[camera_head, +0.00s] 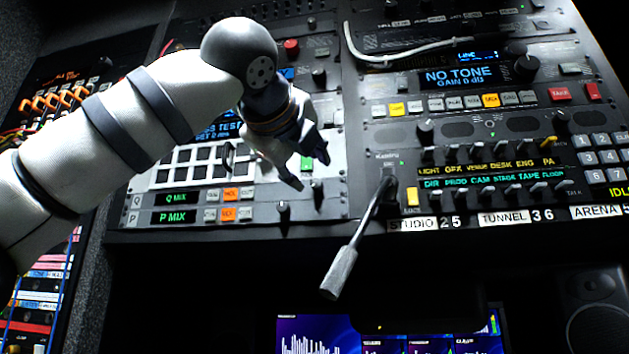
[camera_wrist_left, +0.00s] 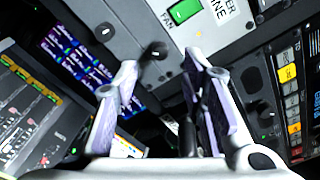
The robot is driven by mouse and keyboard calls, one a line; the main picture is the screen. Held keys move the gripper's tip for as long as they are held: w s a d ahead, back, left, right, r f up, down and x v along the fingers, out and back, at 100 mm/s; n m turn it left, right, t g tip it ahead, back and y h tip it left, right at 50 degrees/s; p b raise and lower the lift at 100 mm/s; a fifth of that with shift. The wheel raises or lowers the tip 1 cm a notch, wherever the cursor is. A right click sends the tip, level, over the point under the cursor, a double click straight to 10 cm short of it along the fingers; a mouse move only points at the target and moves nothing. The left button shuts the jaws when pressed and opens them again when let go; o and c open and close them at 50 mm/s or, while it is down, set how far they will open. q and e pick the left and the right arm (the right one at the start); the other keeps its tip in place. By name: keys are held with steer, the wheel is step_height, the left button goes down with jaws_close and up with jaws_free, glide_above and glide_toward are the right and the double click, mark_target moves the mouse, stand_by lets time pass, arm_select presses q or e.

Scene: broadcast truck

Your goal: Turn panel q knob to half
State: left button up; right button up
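Panel Q is the upper row with the green Q MIX display (camera_head: 175,198), left of centre in the head view. My left gripper (camera_head: 306,168) is at the right end of these rows, its fingers over the panel. In the left wrist view the gripper (camera_wrist_left: 162,64) is open. My right gripper is not in view.
The P MIX row (camera_head: 175,216) lies just below, with a knob (camera_head: 283,207) at its right. A green FAN switch (camera_wrist_left: 185,11) is close to my fingers. Monitors stand below.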

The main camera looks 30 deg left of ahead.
mark_target(317, 183)
arm_select(q)
steer(key=x, duration=0.6)
jaws_close()
steer(key=m, duration=0.6)
steer(key=shift+r+m, duration=0.1)
steer(key=shift+m, duration=0.3)
steer(key=m, duration=0.6)
steer(key=shift+g, duration=0.3)
steer(key=m, duration=0.6)
steer(key=shift+d+y, duration=0.1)
steer(key=shift+y, duration=0.3)
steer(key=m, duration=0.6)
steer(key=shift+m, duration=0.4)
steer(key=shift+w, duration=0.1)
